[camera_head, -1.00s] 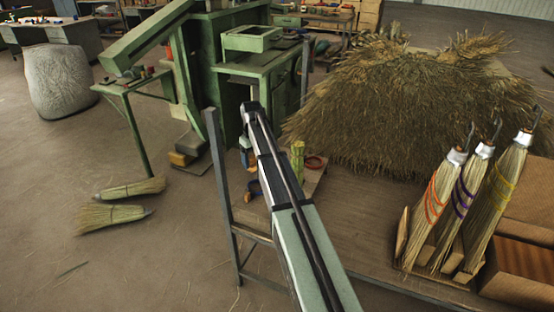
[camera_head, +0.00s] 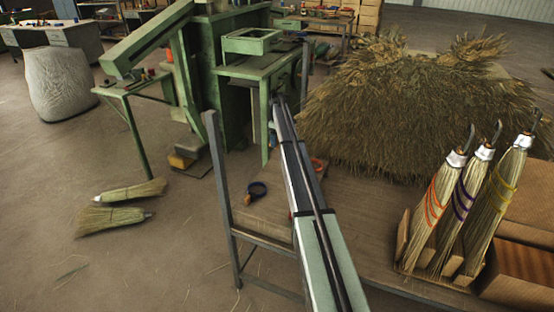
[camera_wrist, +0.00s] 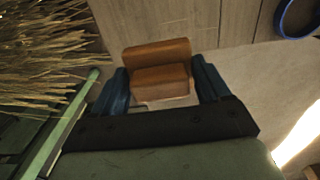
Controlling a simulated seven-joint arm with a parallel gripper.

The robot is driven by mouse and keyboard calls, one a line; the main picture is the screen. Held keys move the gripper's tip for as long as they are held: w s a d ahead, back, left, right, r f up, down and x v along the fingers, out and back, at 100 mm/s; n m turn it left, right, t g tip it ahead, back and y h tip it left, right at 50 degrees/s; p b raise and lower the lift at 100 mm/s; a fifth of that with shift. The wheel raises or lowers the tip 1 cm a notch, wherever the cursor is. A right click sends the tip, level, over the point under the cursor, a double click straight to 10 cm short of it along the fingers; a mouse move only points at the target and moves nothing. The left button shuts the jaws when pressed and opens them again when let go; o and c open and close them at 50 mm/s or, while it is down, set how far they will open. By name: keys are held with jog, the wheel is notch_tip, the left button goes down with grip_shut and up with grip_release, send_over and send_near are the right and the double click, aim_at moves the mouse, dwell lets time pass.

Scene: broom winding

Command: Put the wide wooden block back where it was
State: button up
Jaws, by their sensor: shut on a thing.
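In the wrist view, my gripper (camera_wrist: 161,82) is shut on an orange-brown wooden block (camera_wrist: 157,52). A blue finger presses on each side of it. The block shows two faces, or a step, and its far part stands out beyond the fingertips. The wooden table top (camera_wrist: 190,22) shows behind it; I cannot tell whether the block touches it. In the head view, my arm hides both my gripper and the block.
Several wound brooms (camera_head: 465,205) stand in a wooden rack beside brown boxes (camera_head: 520,275) at right.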

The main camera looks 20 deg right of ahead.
aim_at(277, 160)
jog(key=shift+f, duration=4.7)
jog(key=shift+f, duration=0.1)
jog(key=o, duration=0.9)
notch_tip(277, 160, up, 12)
jog(key=shift+r, duration=0.1)
